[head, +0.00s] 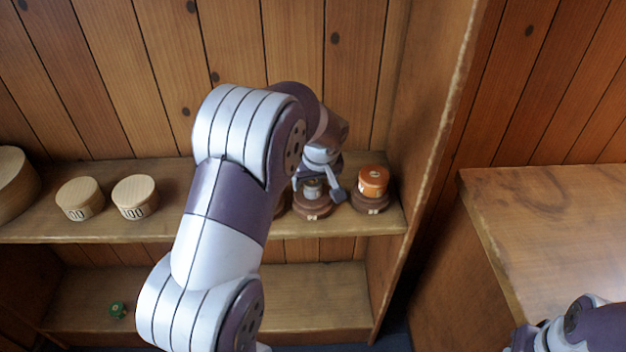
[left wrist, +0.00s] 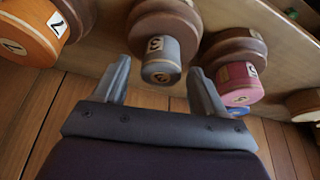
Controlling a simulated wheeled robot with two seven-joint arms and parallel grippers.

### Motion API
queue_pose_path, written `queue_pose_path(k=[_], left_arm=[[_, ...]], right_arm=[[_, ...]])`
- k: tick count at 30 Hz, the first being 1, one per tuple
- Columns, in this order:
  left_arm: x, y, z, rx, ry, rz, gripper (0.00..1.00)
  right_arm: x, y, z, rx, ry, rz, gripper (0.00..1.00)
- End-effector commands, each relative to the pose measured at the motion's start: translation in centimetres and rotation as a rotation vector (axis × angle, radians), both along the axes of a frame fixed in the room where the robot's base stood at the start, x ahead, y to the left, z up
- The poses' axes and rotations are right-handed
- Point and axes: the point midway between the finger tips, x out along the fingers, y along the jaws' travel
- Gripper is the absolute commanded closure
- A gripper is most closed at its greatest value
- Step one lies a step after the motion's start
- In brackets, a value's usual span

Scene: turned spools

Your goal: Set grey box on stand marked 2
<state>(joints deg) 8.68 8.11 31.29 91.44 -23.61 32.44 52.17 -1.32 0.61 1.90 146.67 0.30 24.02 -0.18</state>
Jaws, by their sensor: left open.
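The grey box (head: 313,188) is a small round drum on a dark brown turned stand (head: 312,207) on the upper shelf. In the left wrist view the grey box (left wrist: 161,70) hangs upside down in the picture, on its stand (left wrist: 166,25), whose label looks like a 3. My left gripper (head: 325,188) is open; in the left wrist view its fingers (left wrist: 158,75) are on either side of the grey box, not visibly gripping it. An orange box (head: 373,180) sits on the stand to its right (head: 370,203); a label there (left wrist: 57,23) looks like a 2.
A pink and blue box (left wrist: 238,92) sits on another stand, mostly hidden by my arm in the head view. Pale wooden discs (head: 134,196) stand on the shelf's left. A shelf side wall (head: 425,130) rises close to the right. A green item (head: 118,310) lies on the lower shelf.

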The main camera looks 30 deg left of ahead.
Motion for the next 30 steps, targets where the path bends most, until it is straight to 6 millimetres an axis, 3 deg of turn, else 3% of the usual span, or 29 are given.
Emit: queue_pose_path(k=[9, 14, 17, 21, 25, 27, 30], left_arm=[[-2.3, -2.1, 7.7, 0.0, -0.003, -0.001, 0.29], [-3.0, -2.8, 9.3, -0.002, 0.004, -0.009, 0.29], [-5.1, -4.6, 7.6, -0.023, 0.061, -0.128, 0.29], [-11.5, -8.7, 2.9, -0.073, 0.176, -0.448, 0.29], [-17.0, -11.0, 0.0, -0.098, 0.237, -0.667, 0.29], [-18.7, -11.5, -0.8, -0.103, 0.252, -0.731, 0.29], [-19.5, -11.7, -1.1, -0.103, 0.26, -0.764, 0.29]], right_arm=[[0.0, 0.0, 0.7, 0.0, 0.0, 0.0, 0.57], [0.0, 0.0, 0.8, 0.0, 0.0, 0.0, 0.57], [0.0, 0.0, 0.8, 0.0, 0.0, 0.0, 0.57], [0.0, 0.0, 0.8, 0.0, 0.001, 0.0, 0.57], [0.0, 0.0, 0.8, 0.0, 0.0, 0.0, 0.57], [0.0, 0.0, 0.8, 0.0, 0.0, 0.0, 0.57], [0.0, 0.0, 0.8, 0.0, 0.0, 0.0, 0.57]])
